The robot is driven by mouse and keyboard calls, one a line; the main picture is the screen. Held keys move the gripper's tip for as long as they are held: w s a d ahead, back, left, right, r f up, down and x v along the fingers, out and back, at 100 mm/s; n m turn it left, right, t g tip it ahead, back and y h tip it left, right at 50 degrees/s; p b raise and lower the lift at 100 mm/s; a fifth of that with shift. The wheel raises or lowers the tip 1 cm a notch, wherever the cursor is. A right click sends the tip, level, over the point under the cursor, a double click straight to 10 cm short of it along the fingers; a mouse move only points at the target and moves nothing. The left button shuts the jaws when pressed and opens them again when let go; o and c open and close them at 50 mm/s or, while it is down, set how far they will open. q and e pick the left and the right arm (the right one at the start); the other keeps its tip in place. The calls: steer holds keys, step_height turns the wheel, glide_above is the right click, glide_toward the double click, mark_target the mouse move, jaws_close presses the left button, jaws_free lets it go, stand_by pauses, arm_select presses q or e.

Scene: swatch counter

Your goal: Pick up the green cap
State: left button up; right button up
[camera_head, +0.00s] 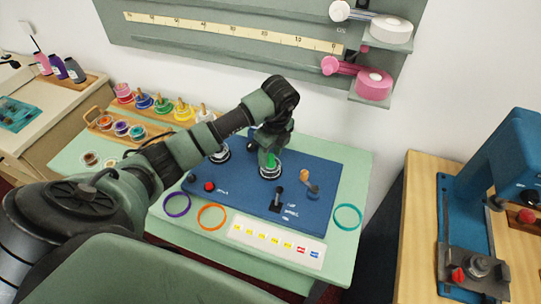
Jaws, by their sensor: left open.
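A small green piece (270,159) stands upright in a round clear or silver holder on the blue panel (235,195); I cannot tell for sure that it is a cap. My left gripper (270,150) points down right above this piece. Its jaws are open, and the arm partly hides the fingertips, so I cannot tell whether they touch it. Another green item with a gold-coloured top (162,105) stands in the row of coloured caps on the wooden rack at the left. My right gripper is not in view.
The panel also has a red button (209,186), a black lever (278,195) and an orange-topped lever (310,182). Purple (177,205), orange (212,217) and teal (348,217) rings lie around it. A blue machine (500,165) stands on the right table.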

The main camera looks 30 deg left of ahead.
arm_select(q)
steer(key=shift+f, duration=0.55)
jaws_close()
